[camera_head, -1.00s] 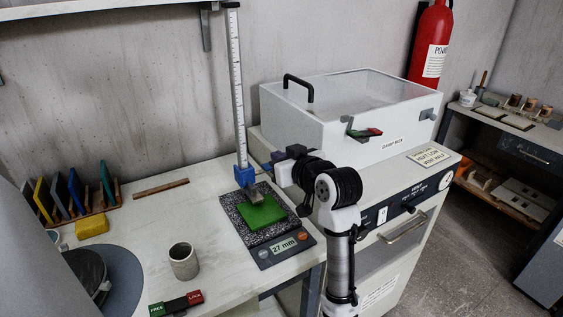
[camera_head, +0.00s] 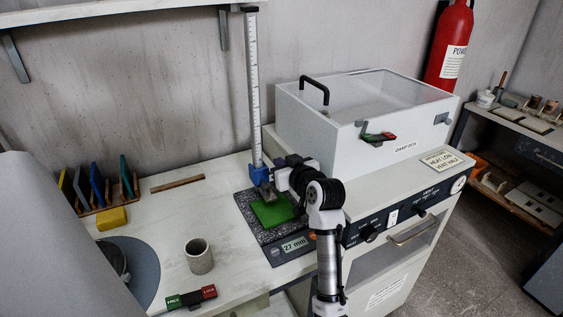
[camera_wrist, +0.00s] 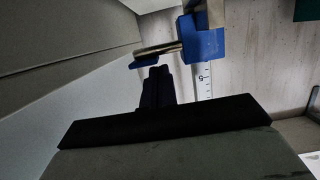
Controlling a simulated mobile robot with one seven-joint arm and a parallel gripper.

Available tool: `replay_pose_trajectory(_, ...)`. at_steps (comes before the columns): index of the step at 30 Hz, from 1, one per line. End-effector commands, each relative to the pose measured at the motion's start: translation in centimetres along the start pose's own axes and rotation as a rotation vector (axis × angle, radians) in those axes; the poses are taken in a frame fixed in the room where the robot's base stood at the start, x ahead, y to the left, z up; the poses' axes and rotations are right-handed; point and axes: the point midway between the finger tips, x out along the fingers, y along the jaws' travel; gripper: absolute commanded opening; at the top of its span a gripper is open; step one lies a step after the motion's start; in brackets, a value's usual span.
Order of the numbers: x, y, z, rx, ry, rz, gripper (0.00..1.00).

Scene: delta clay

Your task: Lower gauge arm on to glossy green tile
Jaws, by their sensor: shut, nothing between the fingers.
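The gauge is a tall white scale post (camera_head: 254,95) with a blue slider (camera_head: 259,174) low on it. A grey metal gauge arm reaches from the slider toward the far edge of the glossy green tile (camera_head: 272,214); I cannot tell whether it touches. The tile lies on a speckled dark plate, whose display (camera_head: 295,245) reads 27 mm. In the wrist view, the blue slider (camera_wrist: 205,45) and a metal rod with a blue end (camera_wrist: 158,49) show just beyond my gripper (camera_wrist: 158,70). My gripper is shut and empty, close to the rod; contact is unclear.
A white damp box (camera_head: 365,110) stands just right of the gauge.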

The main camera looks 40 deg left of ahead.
Motion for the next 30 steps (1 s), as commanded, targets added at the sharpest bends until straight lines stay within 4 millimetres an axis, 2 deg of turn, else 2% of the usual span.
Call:
replay_pose_trajectory(9, 0.5, 0.0, 2.3, 0.001, -0.002, 0.0, 0.0)
replay_pose_trajectory(20, 0.5, 0.0, 1.9, 0.001, -0.002, 0.0, 0.0)
replay_pose_trajectory(26, 0.4, 0.0, -0.4, -0.001, -0.001, 0.001, 0.0)
replay_pose_trajectory(30, 0.3, -0.1, -3.4, -0.001, 0.0, 0.002, 0.0)
